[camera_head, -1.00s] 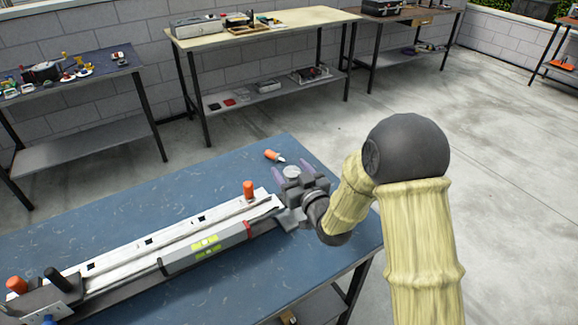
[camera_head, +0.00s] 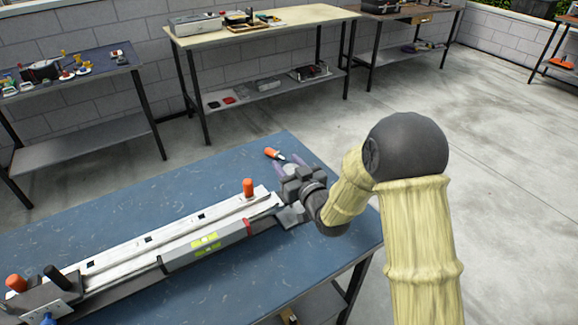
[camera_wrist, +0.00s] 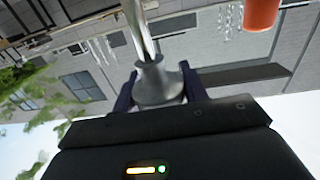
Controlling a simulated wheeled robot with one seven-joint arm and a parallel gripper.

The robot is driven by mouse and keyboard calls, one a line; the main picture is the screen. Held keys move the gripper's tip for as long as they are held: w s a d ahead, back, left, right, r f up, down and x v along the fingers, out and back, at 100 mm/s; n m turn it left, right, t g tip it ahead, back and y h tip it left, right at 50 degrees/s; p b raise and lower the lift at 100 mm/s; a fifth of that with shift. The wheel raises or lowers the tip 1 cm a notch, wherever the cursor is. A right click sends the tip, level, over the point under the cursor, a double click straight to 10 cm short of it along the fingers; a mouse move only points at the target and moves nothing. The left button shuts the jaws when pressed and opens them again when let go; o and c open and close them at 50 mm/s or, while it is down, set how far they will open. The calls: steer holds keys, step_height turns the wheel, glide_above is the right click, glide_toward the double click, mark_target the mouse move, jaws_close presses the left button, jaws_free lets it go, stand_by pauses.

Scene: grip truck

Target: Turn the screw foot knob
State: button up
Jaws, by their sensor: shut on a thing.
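In the wrist view, the screw foot knob (camera_wrist: 158,86) is a grey flared piece on a metal screw rod (camera_wrist: 140,30). My gripper (camera_wrist: 160,88) has its dark fingers on both sides of the knob and is shut on it. In the head view, my gripper (camera_head: 294,166) is at the right end of the long clamp-like device (camera_head: 150,249) on the blue table. The gripper body hides most or all of the knob there.
The device bears an upright orange handle (camera_head: 248,188) near my gripper; an orange handle (camera_wrist: 262,12) shows close by in the wrist view. An orange-handled tool (camera_head: 272,153) lies just behind my gripper. The blue table (camera_head: 110,225) is clear behind the device.

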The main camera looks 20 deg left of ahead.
steer(key=shift+w+d+g, duration=0.1)
steer(key=shift+g, duration=0.2)
steer(key=shift+n+g+y+b, duration=0.6)
steer(key=shift+n+g+y, duration=0.4)
steer(key=shift+s+a+n+g+y, duration=0.2)
steer(key=shift+n+g, duration=0.1)
steer(key=shift+g, duration=0.1)
steer(key=shift+s+a+n+g+y, duration=0.1)
steer(key=shift+n+g+y, duration=0.1)
steer(key=shift+n+g, duration=0.15)
steer(key=o, duration=1)
steer(key=shift+d, duration=0.1)
steer(key=shift+c, duration=0.2)
steer(key=b+v, duration=0.1)
steer(key=v, duration=1.6)
steer(key=shift+d, duration=0.2)
